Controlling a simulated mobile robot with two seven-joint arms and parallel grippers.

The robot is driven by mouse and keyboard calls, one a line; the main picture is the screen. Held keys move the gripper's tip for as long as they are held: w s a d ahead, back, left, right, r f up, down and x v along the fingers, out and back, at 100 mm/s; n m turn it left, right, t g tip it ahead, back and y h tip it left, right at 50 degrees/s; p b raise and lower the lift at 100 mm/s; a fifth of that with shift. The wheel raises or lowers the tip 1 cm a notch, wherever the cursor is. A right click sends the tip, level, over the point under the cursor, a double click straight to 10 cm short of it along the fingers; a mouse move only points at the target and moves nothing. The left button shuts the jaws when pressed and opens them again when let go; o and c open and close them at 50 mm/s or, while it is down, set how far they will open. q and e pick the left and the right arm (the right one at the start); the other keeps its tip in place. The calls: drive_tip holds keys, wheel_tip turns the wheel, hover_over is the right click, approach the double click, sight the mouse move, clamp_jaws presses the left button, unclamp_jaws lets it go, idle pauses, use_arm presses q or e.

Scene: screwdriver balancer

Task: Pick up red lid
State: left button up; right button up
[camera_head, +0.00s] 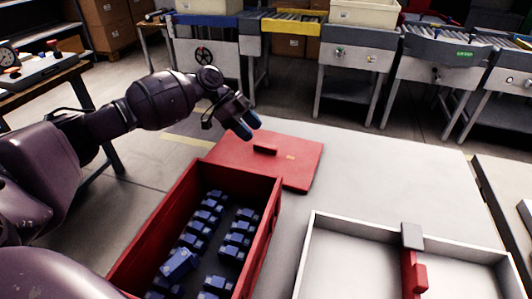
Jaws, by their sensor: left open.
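The red lid (300,173) lies flat on the light table behind the red box. It has a small dark red handle (265,150) on top. My left gripper (247,127) is open and empty, just above the lid's far left edge, up and left of the handle. I cannot tell whether its fingertips touch anything. My right gripper is not seen.
An open red box (262,238) holding several blue parts stands in front of the lid. A white tray (340,222) with a red and grey piece (412,260) is at the right. The table (395,165) is clear behind the tray. Conveyors stand far back.

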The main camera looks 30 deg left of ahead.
sight(265, 145)
use_arm(q)
drive_tip(key=shift+x, duration=2.55)
drive_tip(key=shift+a+f, duration=0.1)
drive_tip(key=shift+f, duration=0.05)
drive_tip(key=shift+c, duration=0.5)
clamp_jaws()
